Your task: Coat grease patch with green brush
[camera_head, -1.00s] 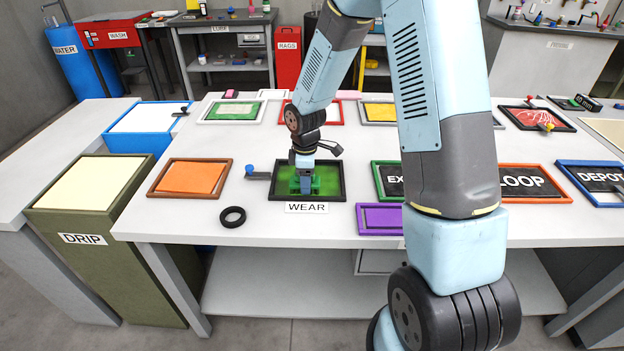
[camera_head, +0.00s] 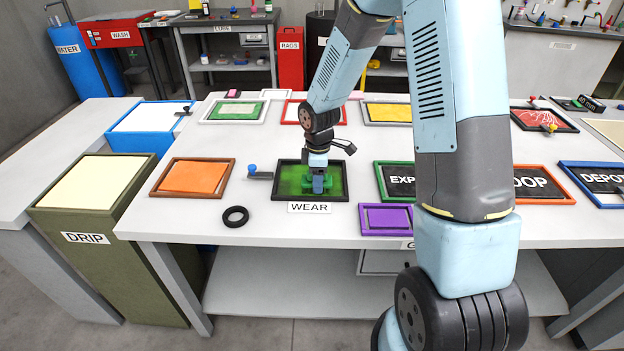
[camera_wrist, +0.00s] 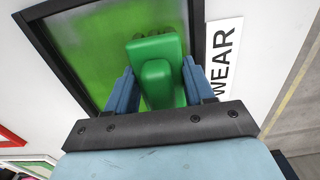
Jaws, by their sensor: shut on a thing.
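The grease patch is a black-framed panel (camera_head: 292,189) on the table, labelled WEAR, with a mottled green surface that is brighter in some places than others. My gripper (camera_head: 317,186) is above the panel, pointing down. Its blue fingers are shut on the green brush (camera_wrist: 158,78), which also shows in the head view (camera_head: 328,178). The brush is over the right part of the panel and looks down at its surface; its underside is hidden. In the wrist view the panel (camera_wrist: 85,55) lies beneath the brush, with the WEAR label beside it.
An orange panel (camera_head: 192,177) lies left of the WEAR panel, and a black ring (camera_head: 236,216) lies in front. A purple tray (camera_head: 388,219) and an EXP-labelled panel (camera_head: 396,182) are to the right.

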